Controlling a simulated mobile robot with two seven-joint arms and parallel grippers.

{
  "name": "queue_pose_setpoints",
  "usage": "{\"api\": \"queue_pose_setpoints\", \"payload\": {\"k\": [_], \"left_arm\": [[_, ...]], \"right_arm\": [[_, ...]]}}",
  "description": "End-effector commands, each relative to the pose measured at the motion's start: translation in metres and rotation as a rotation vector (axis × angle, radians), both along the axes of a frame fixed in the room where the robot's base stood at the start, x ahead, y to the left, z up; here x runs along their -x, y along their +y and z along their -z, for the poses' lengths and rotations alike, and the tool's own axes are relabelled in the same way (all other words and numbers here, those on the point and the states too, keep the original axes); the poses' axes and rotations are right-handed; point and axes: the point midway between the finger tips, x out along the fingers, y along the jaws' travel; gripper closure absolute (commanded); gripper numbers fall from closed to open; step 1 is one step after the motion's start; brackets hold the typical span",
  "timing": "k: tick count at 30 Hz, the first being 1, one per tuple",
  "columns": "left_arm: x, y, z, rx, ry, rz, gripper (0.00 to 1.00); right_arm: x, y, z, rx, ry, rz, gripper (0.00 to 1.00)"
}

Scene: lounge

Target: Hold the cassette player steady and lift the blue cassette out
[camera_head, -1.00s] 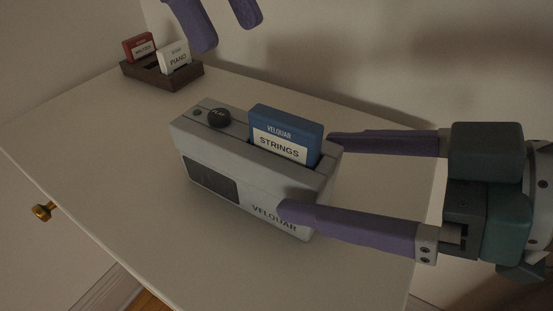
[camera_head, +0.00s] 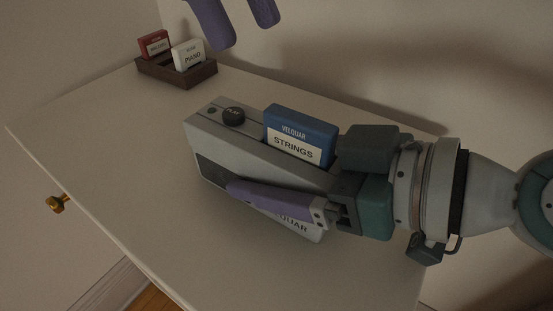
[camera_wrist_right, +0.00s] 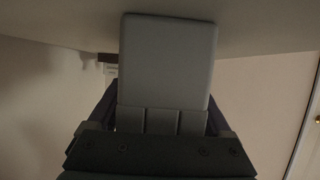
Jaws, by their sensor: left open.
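The grey cassette player (camera_head: 215,140) stands upright on the white cabinet top; its end fills the middle of the right wrist view (camera_wrist_right: 168,62). The blue cassette (camera_head: 300,133), labelled STRINGS, sits in its top slot with the upper part sticking out. My right gripper (camera_head: 245,172) reaches in from the right with its fingers either side of the player. The near finger lies along the front face; the far finger is hidden behind the player, so its grip is unclear. My left gripper (camera_head: 247,33) is open and empty, above and behind the player.
A dark wooden rack (camera_head: 178,72) at the back left holds a red cassette (camera_head: 155,44) and a white cassette (camera_head: 188,55). The wall rises close behind. The white cabinet top (camera_head: 120,135) is clear left of the player. A brass knob (camera_head: 57,204) sticks out at the front.

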Motion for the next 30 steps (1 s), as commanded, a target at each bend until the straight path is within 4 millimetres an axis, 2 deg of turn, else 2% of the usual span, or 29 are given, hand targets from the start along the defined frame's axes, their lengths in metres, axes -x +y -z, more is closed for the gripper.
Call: {"api": "queue_pose_setpoints", "payload": {"k": [2,21,30], "left_arm": [[0.0000,0.0000,0.0000,0.000,0.000,0.000,0.50],[0.0000,0.0000,0.0000,0.000,0.000,0.000,0.50],[0.0000,0.0000,0.0000,0.000,0.000,0.000,0.50]], "right_arm": [[0.0001,-0.0002,0.0000,0.000,0.000,0.000,0.27],[0.0001,-0.0003,0.0000,0.000,0.000,0.000,0.99],[0.0000,-0.0004,0.0000,0.000,0.000,0.001,1.00]]}}
